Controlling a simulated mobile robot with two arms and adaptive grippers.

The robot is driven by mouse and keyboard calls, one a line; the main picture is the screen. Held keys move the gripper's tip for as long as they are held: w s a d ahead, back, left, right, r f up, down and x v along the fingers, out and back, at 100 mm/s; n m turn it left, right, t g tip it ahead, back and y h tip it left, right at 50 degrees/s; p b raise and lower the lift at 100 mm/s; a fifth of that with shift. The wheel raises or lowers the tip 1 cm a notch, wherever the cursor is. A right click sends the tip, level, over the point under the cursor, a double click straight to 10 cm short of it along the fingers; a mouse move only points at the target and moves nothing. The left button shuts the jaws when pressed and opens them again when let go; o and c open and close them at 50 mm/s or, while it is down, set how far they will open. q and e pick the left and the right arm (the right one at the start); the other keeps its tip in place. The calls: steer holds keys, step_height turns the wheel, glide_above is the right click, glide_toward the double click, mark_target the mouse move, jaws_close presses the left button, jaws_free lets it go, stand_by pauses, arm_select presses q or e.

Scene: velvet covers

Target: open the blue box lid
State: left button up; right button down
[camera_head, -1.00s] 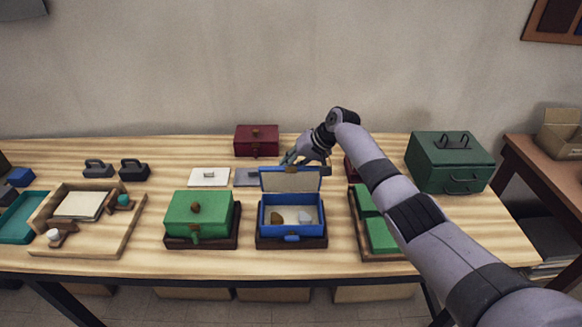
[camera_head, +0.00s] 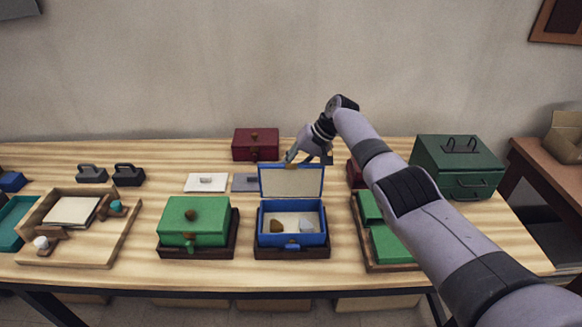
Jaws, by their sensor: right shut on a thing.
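The blue box (camera_head: 265,238) stands on a dark base near the front middle of the table. Its lid (camera_head: 291,182) is raised at the back, roughly upright, with its pale inner face towards me. Inside the box lie a brown piece (camera_head: 277,226) and a pale piece (camera_head: 306,226). My right gripper (camera_head: 294,158) is at the lid's top edge, shut on the lid. Its fingertips are partly hidden behind the lid. My left gripper is out of view.
A green box (camera_head: 180,222) stands to the left and a tray with green lids (camera_head: 390,247) to the right, under my arm. A dark red box (camera_head: 256,146) and a grey plate (camera_head: 244,183) are behind. A large green case (camera_head: 440,160) stands back right.

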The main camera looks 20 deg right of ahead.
steer(key=c, duration=1.4)
jaws_free()
steer(key=v, duration=1.2)
steer(key=shift+s+f, duration=0.1)
steer(key=shift+f, duration=0.1)
